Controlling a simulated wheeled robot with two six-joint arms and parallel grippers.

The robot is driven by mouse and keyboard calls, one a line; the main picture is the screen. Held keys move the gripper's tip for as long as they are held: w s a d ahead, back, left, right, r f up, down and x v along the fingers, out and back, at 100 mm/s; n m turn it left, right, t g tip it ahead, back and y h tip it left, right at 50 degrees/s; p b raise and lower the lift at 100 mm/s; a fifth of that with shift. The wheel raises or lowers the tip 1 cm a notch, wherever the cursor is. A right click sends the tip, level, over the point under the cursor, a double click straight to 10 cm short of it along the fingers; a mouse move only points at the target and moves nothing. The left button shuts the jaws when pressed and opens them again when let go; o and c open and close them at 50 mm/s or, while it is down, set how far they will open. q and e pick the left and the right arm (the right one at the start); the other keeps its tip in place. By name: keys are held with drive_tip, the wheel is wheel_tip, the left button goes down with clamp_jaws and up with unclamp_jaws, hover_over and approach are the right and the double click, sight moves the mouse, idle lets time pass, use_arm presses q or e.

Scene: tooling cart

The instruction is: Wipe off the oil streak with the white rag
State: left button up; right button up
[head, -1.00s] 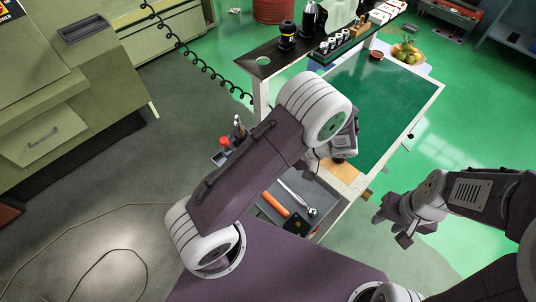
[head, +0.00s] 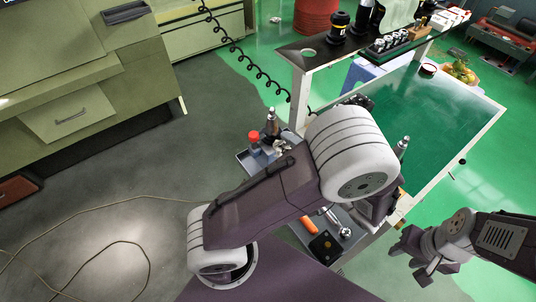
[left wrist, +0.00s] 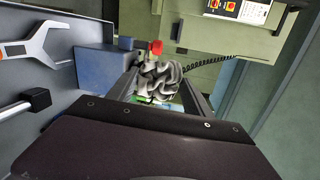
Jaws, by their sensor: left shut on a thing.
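In the left wrist view, my left gripper (left wrist: 160,92) is shut on the crumpled grey-white rag (left wrist: 161,78), which bunches up between its two fingers. In the head view this gripper is hidden behind my own left arm. The green worktop (head: 443,110) of the cart lies beyond that arm, its near left part covered. I cannot clearly make out an oil streak on it; only faint sheen and reflections show. My right gripper (head: 425,264) looks open and empty, low at the right of the head view, off the cart's side.
A red-capped bottle (head: 253,137) stands in a side bin left of the cart; its cap shows behind the rag (left wrist: 156,47). An open drawer (head: 355,238) holds tools, including a wrench (left wrist: 42,44). A raised black shelf (head: 308,52) carries bottles. A fruit bowl (head: 459,70) stands behind.

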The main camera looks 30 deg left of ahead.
sight(277, 138)
use_arm(q)
drive_tip(key=shift+d+f+m+t, duration=0.25)
drive_tip(key=shift+d+m+t, duration=0.15)
drive_tip(key=shift+d+t, duration=0.35)
drive_tip(key=shift+w+a, duration=0.2)
drive_tip(key=shift+a, duration=0.1)
drive_tip(key=shift+b+x, duration=0.4)
drive_tip(key=shift+x, duration=2.3)
drive_tip(key=shift+f, duration=0.15)
drive_tip(key=shift+w+a+f, duration=0.1)
drive_tip(key=shift+w+a, duration=0.15)
drive_tip(key=shift+a, duration=0.45)
drive_tip(key=shift+w+d, duration=0.8)
drive_tip(key=shift+w, duration=1.1)
drive_tip(key=s, duration=0.1)
drive_tip(key=s+a+b, duration=0.2)
drive_tip(key=shift+s+f, duration=0.1)
drive_tip(key=shift+s, duration=0.25)
